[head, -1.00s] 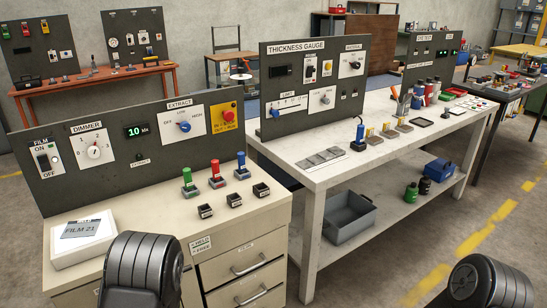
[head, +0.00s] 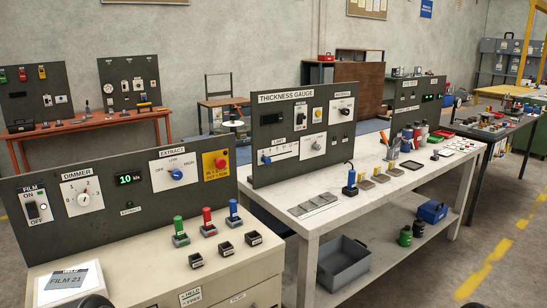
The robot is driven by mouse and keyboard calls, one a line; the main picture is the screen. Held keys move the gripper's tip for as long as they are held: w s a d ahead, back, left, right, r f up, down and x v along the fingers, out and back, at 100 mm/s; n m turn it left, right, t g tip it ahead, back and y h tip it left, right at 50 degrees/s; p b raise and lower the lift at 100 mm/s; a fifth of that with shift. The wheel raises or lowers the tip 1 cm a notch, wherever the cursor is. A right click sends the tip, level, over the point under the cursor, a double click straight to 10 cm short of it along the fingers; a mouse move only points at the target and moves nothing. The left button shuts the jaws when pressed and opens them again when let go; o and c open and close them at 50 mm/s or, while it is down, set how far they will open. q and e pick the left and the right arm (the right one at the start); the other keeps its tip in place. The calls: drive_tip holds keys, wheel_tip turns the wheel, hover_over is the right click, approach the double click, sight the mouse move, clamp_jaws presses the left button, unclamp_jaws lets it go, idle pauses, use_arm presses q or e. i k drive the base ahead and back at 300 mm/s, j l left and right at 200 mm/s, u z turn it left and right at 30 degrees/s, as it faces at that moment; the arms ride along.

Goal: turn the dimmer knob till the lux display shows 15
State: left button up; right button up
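The dimmer knob (head: 84,199) is a round, pale knob on a white plate labelled DIMMER, with a numbered scale around it. It sits on the dark upright panel (head: 110,232) at the left. The lux display (head: 129,180) is right of the dimmer plate and shows 10 in green, with small unit letters after it. Neither gripper is in view, and nothing is touching the knob. Only a small dark piece of my own arm shows at the bottom left edge.
Next to the dimmer are the FILM switch (head: 31,209), the EXTRACT knob (head: 176,174) and the red stop button (head: 221,163). Several coloured stamps and small black holders stand on the cream cabinet (head: 135,272) before the panel. A FILM 21 box (head: 62,288) is at the front left.

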sight(83, 199)
drive_tip(key=i+l+u, duration=0.65)
drive_tip(key=i+l, duration=0.15)
drive_tip(key=l, duration=0.15)
